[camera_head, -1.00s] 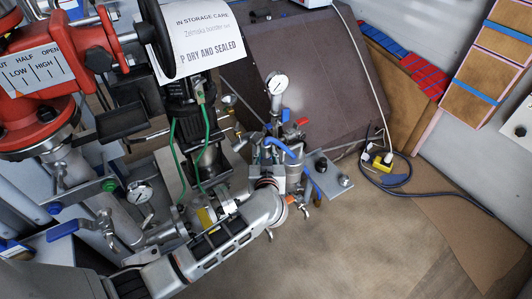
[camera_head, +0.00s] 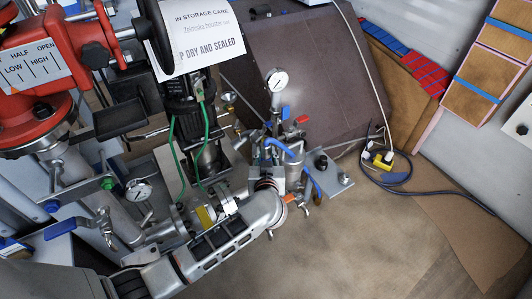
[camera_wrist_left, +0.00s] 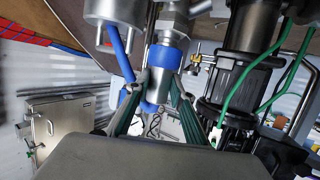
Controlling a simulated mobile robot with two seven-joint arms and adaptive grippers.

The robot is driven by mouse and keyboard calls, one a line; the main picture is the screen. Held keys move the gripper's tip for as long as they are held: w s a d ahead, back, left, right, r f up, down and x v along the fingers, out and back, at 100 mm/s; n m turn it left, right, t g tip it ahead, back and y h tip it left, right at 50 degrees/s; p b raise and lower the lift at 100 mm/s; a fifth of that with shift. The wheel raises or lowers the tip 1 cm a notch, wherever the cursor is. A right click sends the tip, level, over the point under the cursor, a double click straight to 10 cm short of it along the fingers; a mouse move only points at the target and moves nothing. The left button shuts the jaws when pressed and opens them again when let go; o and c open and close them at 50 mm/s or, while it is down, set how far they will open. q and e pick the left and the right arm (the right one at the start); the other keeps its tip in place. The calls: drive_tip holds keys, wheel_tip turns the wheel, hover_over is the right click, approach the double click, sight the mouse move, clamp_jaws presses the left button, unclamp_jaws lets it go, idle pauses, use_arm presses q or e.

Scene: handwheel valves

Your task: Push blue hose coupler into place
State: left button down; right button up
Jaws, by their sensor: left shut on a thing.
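The blue hose coupler (camera_wrist_left: 165,57), a metal fitting with a blue ring, stands between my left gripper's fingers in the left wrist view. My left gripper (camera_wrist_left: 160,88) is shut on it, with one green-padded finger on each side. More blue shows lower between the fingers. In the head view my left gripper (camera_head: 268,160) is at the small valve assembly below the pressure gauge, partly lost among fittings. Whether the coupler is fully seated cannot be told. My right gripper is not in view.
A pressure gauge (camera_head: 277,80) and red lever (camera_head: 302,120) rise close behind my gripper. The floor (camera_head: 350,240) to the lower right is clear.

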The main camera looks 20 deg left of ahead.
use_arm(q)
drive_tip(key=shift+f, duration=0.95)
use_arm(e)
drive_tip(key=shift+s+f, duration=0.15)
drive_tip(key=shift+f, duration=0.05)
